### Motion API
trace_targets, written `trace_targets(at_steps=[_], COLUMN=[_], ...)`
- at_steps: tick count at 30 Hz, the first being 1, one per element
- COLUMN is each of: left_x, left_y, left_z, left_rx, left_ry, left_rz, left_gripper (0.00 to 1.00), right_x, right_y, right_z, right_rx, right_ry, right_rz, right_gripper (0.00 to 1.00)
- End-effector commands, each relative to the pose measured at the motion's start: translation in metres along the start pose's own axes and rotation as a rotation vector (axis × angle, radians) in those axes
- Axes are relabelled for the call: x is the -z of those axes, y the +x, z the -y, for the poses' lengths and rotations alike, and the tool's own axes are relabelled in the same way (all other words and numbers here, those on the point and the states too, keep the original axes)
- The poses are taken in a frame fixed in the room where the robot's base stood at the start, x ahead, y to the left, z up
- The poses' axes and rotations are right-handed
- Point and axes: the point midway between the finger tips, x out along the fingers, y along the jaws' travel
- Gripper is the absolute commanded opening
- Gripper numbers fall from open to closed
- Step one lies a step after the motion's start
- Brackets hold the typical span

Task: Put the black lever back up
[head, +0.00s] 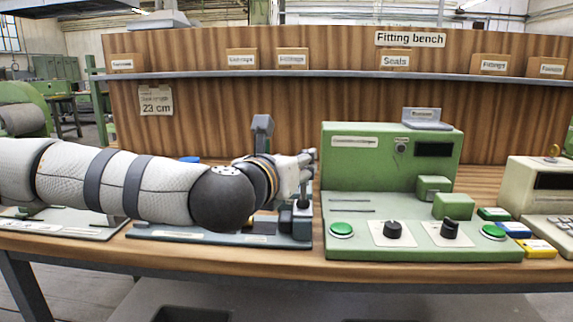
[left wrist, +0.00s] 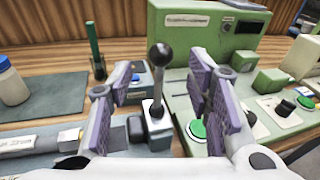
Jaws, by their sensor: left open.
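The black lever (left wrist: 160,56) has a round black knob on a thin metal shaft and stands about upright in the left wrist view. It rises from a light metal base (left wrist: 157,125). My left gripper (left wrist: 160,85) is open, with one purple-padded finger on each side of the lever. I cannot tell from these views whether a finger touches the shaft. In the head view, my left gripper (head: 303,172) is over the right end of a grey-blue base plate (head: 185,236) and hides most of the lever. My right gripper is not in view.
A green machine (head: 392,150) with green buttons and black knobs stands directly right of the lever. In the left wrist view, a white bottle with a blue cap (left wrist: 12,85) and a green upright rod (left wrist: 95,48) stand at the left. A shelf (head: 215,74) runs behind.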

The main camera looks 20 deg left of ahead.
Motion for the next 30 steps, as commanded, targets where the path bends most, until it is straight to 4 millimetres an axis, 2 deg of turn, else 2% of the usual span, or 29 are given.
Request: trace_targets(at_steps=[3, 7, 20, 23, 26, 29, 30], left_x=[-0.001, -0.001, 0.0, 0.01, 0.062, 0.152, 0.19], left_y=[-0.026, -0.041, -0.045, -0.044, -0.045, -0.061, -0.074], left_z=[0.0, -0.001, 0.0, 0.005, 0.027, 0.056, 0.065], left_rx=[0.001, -0.001, -0.001, 0.012, 0.086, 0.247, 0.327], left_ry=[-0.001, 0.0, 0.0, 0.04, 0.245, 0.591, 0.735], left_rz=[0.001, 0.002, 0.0, -0.019, -0.111, -0.246, -0.294], left_gripper=[0.46, 0.46, 0.46, 0.46, 0.46, 0.46, 0.46], right_x=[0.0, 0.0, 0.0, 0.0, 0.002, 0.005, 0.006], right_y=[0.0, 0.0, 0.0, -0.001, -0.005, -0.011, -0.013], right_z=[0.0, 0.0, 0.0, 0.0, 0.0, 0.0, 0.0], right_rx=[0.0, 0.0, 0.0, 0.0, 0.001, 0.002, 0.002], right_ry=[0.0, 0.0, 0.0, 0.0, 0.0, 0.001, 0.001], right_rz=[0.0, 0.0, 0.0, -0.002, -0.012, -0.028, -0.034], right_gripper=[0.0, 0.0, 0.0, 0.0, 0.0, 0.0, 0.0])
